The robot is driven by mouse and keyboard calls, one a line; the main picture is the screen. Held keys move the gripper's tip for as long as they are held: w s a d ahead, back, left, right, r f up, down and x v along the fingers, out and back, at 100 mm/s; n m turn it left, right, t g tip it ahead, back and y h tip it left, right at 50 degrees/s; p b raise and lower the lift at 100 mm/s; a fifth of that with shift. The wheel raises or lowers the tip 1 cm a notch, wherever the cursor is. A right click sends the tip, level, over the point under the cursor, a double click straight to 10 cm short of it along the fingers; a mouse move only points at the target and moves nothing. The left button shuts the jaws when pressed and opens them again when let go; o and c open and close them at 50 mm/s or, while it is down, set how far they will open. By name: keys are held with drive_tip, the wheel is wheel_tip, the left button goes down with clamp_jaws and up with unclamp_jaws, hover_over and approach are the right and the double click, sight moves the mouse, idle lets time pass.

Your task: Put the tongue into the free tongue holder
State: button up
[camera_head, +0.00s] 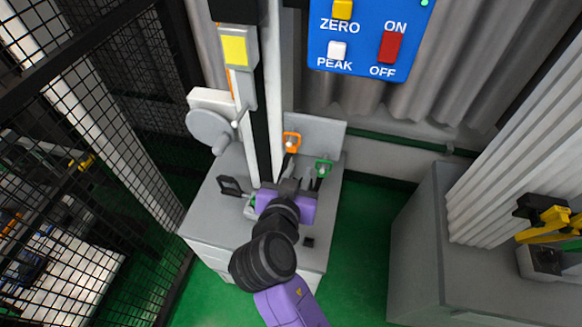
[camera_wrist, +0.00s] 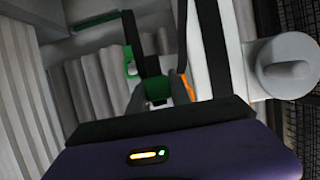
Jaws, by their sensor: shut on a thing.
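My gripper (camera_head: 289,184) is low over the grey machine base, just right of the tower's foot. In the wrist view it is shut on a small green and dark piece (camera_wrist: 157,88), which I take to be the tongue. Its far end is hidden. A black loop handle (camera_head: 230,186) is left of the tower foot. I cannot tell which holder is free.
The tower's column (camera_head: 264,110) rises just behind my gripper, with a grey handwheel (camera_head: 210,122) on its left. A blue control panel (camera_head: 370,35) hangs above. A black mesh fence (camera_head: 140,50) stands left, and a grey cabinet (camera_head: 425,220) right. Green floor lies between.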

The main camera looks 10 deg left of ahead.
drive_tip(key=shift+s+d+f+p, duration=0.6)
drive_tip(key=shift+s+d, duration=0.35)
drive_tip(key=shift+d, duration=1.5)
drive_tip(key=shift+f+b, duration=6.15)
drive_tip(key=shift+f, duration=2.2)
drive_tip(key=shift+f+b, duration=2.45)
drive_tip(key=shift+f, duration=0.05)
drive_tip(key=shift+f, duration=0.2)
drive_tip(key=o, duration=1.1)
drive_tip(key=shift+c, duration=0.2)
drive_tip(key=v, duration=0.7)
drive_tip(key=shift+s+a+r+b, duration=0.1)
drive_tip(key=shift+s+r+b, duration=0.1)
drive_tip(key=shift+s+b, duration=0.15)
